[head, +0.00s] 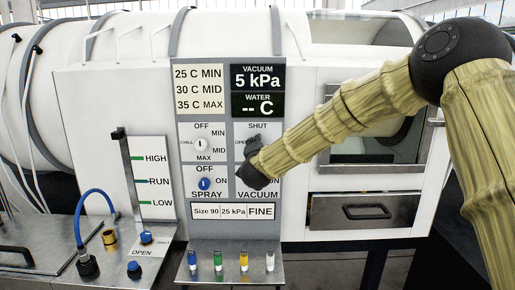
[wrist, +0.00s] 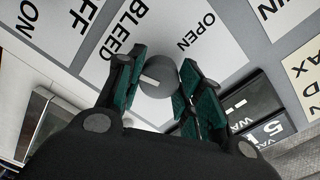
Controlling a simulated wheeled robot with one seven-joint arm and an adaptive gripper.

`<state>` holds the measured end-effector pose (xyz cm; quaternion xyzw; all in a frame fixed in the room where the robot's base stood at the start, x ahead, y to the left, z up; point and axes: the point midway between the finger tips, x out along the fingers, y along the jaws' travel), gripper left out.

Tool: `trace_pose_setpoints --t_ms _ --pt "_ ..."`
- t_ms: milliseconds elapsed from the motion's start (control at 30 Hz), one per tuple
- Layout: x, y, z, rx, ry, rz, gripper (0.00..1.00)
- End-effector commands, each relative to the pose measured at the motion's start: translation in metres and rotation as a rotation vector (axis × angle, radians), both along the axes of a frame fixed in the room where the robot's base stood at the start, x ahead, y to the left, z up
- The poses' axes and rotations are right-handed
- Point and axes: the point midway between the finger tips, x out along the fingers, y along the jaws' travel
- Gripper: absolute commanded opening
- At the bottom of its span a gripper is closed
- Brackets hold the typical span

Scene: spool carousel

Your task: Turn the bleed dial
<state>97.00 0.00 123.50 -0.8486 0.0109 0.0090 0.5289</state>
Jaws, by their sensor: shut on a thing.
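The bleed dial (wrist: 158,86) is a round grey knob with a short white mark on its face. It sits on a white panel plate near the printed words BLEED and OPEN. In the wrist view the teal-padded fingers of my gripper (wrist: 159,75) stand on either side of the dial, shut on it. In the head view my gripper (head: 254,165) is at the control panel, below the SHUT label, and hides the dial and part of the OPEN label. The dial's exact setting cannot be told.
The chill knob (head: 201,144) is just left of my gripper, with the blue spray knob (head: 204,184) below it. The display (head: 258,77) reads 5 kPa. A shelf (head: 230,264) below holds several coloured valves. A lever slot (head: 132,175) and a blue hose (head: 92,192) are at left.

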Motion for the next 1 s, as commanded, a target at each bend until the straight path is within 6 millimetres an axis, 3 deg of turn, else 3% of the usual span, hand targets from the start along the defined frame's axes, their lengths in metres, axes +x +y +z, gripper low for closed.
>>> trace_pose_setpoints --t_ms 500,1000 --pt "-0.0008 0.0012 -0.0026 -0.395 0.003 0.002 0.12" --pt "-0.0009 0.0011 -0.0035 -0.504 0.004 0.003 0.12"
